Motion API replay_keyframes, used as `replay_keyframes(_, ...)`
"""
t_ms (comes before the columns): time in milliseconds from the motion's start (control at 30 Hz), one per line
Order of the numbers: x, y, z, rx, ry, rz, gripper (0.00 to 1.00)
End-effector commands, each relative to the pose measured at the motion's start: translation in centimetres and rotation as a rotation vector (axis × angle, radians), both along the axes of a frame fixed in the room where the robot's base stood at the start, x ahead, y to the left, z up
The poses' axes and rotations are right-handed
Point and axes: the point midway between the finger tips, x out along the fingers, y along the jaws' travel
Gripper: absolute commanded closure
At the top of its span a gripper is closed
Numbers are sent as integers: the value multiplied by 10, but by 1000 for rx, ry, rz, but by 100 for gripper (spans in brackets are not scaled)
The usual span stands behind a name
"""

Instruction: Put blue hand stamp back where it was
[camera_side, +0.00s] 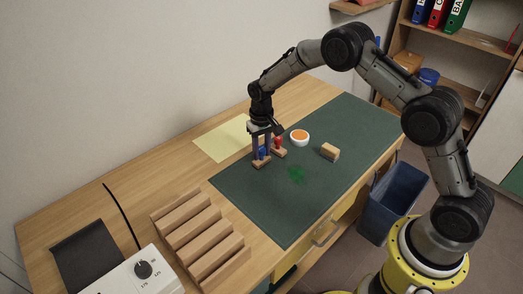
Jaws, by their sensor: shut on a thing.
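The blue hand stamp (262,154), with a wooden base, is at the left edge of the dark green mat. My gripper (262,149) points down and is shut on the blue stamp. I cannot tell whether the stamp's base touches the surface. A red hand stamp (278,143), also with a wooden base, stands close behind it to the right, partly hidden by my gripper.
Yellow paper (215,142) lies left of my gripper. A slotted wooden rack (190,222) stands front left. The mat's front is clear.

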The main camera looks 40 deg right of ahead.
Motion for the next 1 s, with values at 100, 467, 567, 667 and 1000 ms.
replay_keyframes(100, 1, 0, 0, 0, -4, 0, 100)
replay_keyframes(467, 1, 0, -3, 0, -3, 0, 48)
replay_keyframes(567, 1, 0, -3, 0, -3, 0, 35)
replay_keyframes(667, 1, 0, -3, 0, -3, 0, 35)
replay_keyframes(1000, 1, 0, 11, 0, -5, 0, 35)
